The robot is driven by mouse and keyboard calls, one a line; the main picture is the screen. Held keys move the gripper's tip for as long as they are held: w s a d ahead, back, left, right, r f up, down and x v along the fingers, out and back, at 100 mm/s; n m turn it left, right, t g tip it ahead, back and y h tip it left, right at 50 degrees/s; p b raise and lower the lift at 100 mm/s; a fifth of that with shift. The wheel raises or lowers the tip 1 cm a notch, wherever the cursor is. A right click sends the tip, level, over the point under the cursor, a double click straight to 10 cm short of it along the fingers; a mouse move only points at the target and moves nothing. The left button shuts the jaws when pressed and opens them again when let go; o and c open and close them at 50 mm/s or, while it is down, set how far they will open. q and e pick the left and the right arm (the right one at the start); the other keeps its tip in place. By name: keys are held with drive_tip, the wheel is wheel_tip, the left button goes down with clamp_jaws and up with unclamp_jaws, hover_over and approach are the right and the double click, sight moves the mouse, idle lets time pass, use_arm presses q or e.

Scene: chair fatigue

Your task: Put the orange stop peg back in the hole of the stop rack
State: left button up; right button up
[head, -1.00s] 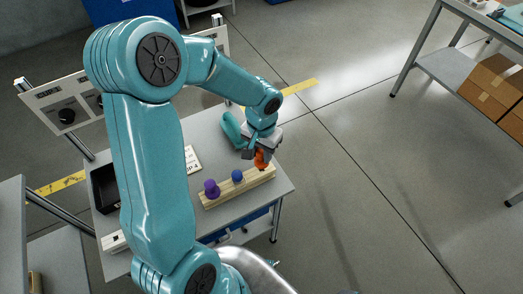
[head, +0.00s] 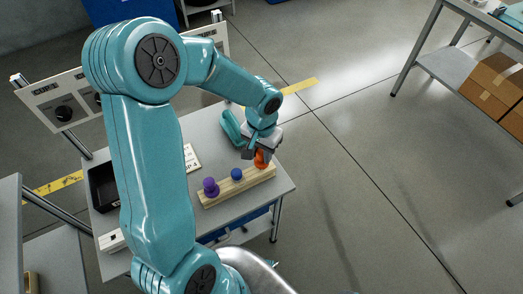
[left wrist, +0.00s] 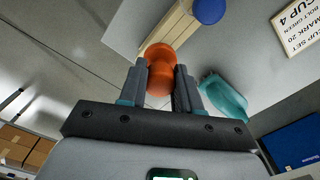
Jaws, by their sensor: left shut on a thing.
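The orange stop peg (head: 261,158) is at the right end of the wooden stop rack (head: 222,195). My left gripper (head: 257,153) is shut on the peg, which also shows between the fingers in the left wrist view (left wrist: 160,62). The peg looks upright over or in the rack's end; its lower end and the hole are hidden, so I cannot tell how deep it sits. A blue peg (head: 236,174) stands mid-rack and a purple peg (head: 210,187) stands near the left end. My right gripper is not in view.
A teal object (head: 231,127) lies on the table (head: 240,212) behind the rack. A white sign card (head: 191,158) and a black bin (head: 103,187) are to the left. A panel with dark knobs (head: 62,100) stands behind. The table's right edge is close to the rack.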

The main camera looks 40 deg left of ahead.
sight(261, 158)
use_arm(q)
drive_tip(key=shift+f+b, duration=1.4)
drive_tip(key=shift+f, duration=0.15)
drive_tip(key=o, duration=1)
drive_tip(key=shift+o, duration=0.2)
drive_tip(key=shift+r, duration=0.1)
wheel_tip(261, 158, up, 16)
drive_tip(key=p, duration=0.2)
drive_tip(key=shift+r, duration=0.15)
